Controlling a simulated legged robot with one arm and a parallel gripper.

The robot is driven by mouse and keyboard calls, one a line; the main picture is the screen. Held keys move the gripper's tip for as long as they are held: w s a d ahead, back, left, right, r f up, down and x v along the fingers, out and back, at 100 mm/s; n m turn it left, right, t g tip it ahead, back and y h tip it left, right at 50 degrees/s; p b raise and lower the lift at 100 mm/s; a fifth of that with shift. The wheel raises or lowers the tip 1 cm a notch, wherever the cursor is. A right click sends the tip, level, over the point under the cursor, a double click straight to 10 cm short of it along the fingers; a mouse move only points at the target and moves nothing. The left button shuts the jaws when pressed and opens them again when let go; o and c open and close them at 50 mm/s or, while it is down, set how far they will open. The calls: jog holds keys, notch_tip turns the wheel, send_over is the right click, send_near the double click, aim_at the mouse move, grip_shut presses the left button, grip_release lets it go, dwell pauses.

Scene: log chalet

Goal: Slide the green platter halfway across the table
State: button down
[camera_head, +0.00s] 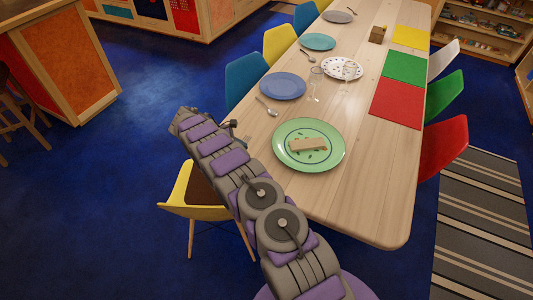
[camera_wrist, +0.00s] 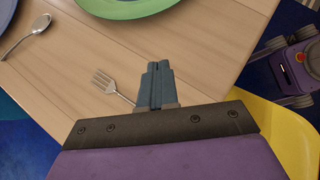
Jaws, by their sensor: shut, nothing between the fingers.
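The green platter (camera_head: 332,158) lies flat near the close end of the long wooden table (camera_head: 360,205). A tan block-shaped item (camera_head: 308,145) rests on its leaf-patterned middle. In the wrist view only part of the platter's green rim (camera_wrist: 125,10) shows at the top edge. My gripper (camera_wrist: 157,66) is shut and empty. In that view it appears over the table near its edge, below the platter and apart from it. My arm runs along the table's left side in the head view, and the fingers cannot be made out clearly there.
A fork (camera_wrist: 108,84) lies beside my fingers, its handle partly hidden. A blue plate (camera_head: 283,86), a spoon (camera_head: 264,106), a glass (camera_head: 316,78) and a speckled plate (camera_head: 342,68) stand beyond the platter. A red mat (camera_head: 396,104) lies right. A yellow chair (camera_head: 190,205) stands beneath my arm.

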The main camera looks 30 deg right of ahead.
aim_at(280, 152)
jog(key=b+x, duration=0.1)
jog(key=x, duration=0.4)
jog(key=b+x, duration=0.1)
jog(key=x, duration=0.4)
jog(key=shift+a+f, duration=0.2)
jog(key=shift+a, duration=0.05)
jog(key=d, duration=0.4)
jog(key=shift+s+b, duration=0.3)
jog(key=shift+b, duration=0.1)
jog(key=shift+s+d, duration=0.1)
jog(key=shift+d, duration=0.3)
jog(key=shift+a, duration=0.15)
jog(key=d, duration=0.2)
jog(key=s+d+p, duration=0.1)
jog(key=d, duration=0.1)
jog(key=shift+d+f, duration=0.1)
jog(key=a, duration=0.2)
jog(key=w+a+p, duration=0.1)
jog(key=a, duration=0.1)
jog(key=p+v, duration=0.1)
jog(key=v, duration=0.9)
jog(key=shift+p, duration=0.4)
